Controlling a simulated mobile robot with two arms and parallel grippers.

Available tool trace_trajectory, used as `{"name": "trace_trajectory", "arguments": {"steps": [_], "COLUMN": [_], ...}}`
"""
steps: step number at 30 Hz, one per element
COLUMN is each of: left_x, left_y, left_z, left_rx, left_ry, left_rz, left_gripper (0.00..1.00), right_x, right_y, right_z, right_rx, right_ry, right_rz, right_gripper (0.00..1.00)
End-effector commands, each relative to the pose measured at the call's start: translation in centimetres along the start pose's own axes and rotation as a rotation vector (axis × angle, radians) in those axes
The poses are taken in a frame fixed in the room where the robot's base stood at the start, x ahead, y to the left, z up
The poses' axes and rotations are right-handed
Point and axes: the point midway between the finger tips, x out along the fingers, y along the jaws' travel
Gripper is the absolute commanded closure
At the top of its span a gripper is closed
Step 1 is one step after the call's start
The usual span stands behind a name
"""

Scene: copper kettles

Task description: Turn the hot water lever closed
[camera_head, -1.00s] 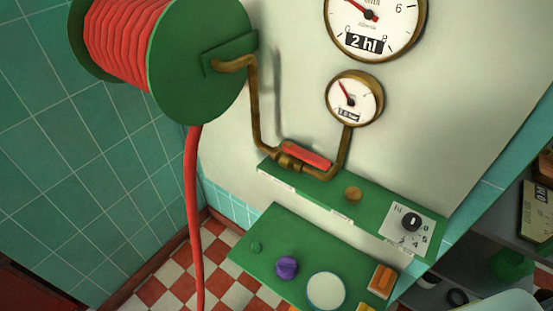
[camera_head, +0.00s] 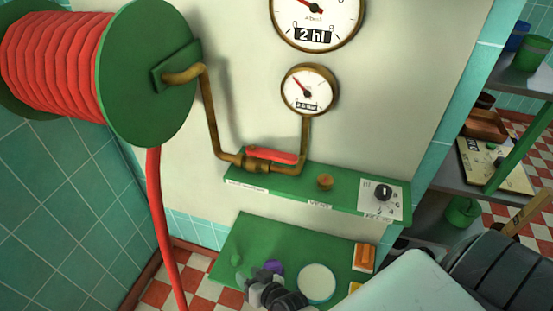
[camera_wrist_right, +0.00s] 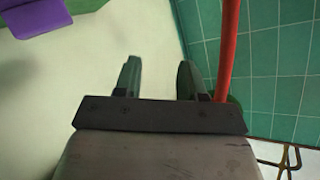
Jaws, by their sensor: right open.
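The red lever (camera_head: 272,156) lies along the brass pipe (camera_head: 208,110) above the upper green panel, tilted slightly down to the right. Its valve body (camera_head: 252,163) sits just below it. My right gripper (camera_head: 243,263) is low in the head view, in front of the lower green panel and well below the lever, apart from it. In the right wrist view its two fingers (camera_wrist_right: 158,78) stand apart with nothing between them. The lever is not visible in the wrist view. My left gripper is not in view.
A green hose reel (camera_head: 150,75) with a hanging red hose (camera_head: 160,225) stands left of the lever. The upper panel holds a brass knob (camera_head: 325,182) and a black dial (camera_head: 383,192). A purple button (camera_head: 273,266) is partly hidden by my right gripper. Shelves (camera_head: 450,168) stand right.

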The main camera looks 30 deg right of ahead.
Motion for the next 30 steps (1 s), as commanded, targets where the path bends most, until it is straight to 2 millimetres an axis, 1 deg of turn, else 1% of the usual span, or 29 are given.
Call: {"name": "trace_trajectory", "arguments": {"steps": [1,2,3,5,6,8,9,11,13,15,18,20,23,26,30], "left_x": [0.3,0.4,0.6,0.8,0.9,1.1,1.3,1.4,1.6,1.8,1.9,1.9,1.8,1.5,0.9], "left_y": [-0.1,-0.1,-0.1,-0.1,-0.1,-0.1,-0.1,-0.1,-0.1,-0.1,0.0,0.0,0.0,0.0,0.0], "left_z": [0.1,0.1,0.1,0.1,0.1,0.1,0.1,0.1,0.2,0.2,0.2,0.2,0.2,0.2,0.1], "left_rx": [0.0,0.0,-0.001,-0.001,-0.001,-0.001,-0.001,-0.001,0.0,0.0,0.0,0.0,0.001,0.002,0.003], "left_ry": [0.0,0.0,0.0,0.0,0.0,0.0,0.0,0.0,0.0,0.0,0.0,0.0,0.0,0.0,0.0], "left_rz": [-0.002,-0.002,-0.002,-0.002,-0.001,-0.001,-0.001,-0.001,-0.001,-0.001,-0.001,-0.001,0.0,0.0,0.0], "left_gripper": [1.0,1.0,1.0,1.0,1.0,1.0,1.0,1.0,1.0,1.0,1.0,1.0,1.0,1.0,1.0], "right_x": [0.8,0.9,0.7,-0.1,-0.8,-2.3,-3.3,-4.9,-6.4,-7.5,-8.4,-8.7,-8.8,-8.5,-7.6], "right_y": [-1.4,-2.0,-2.7,-3.4,-3.6,-3.5,-3.2,-2.7,-2.0,-1.4,-1.0,-0.9,-0.6,0.0,1.8], "right_z": [-4.2,-6.8,-10.2,-14.9,-17.8,-21.4,-23.3,-25.6,-27.1,-27.8,-28.1,-28.1,-28.2,-28.8,-30.2], "right_rx": [0.066,0.115,0.183,0.296,0.379,0.511,0.601,0.736,0.883,1.009,1.136,1.183,1.217,1.219,1.216], "right_ry": [0.152,0.246,0.37,0.549,0.662,0.816,0.904,1.014,1.103,1.153,1.185,1.191,1.192,1.193,1.195], "right_rz": [-0.023,-0.03,-0.036,-0.034,-0.026,0.0,0.024,0.068,0.127,0.184,0.251,0.28,0.302,0.305,0.304], "right_gripper": [0.6,0.6,0.6,0.6,0.6,0.6,0.6,0.6,0.6,0.6,0.6,0.6,0.6,0.6,0.6]}}
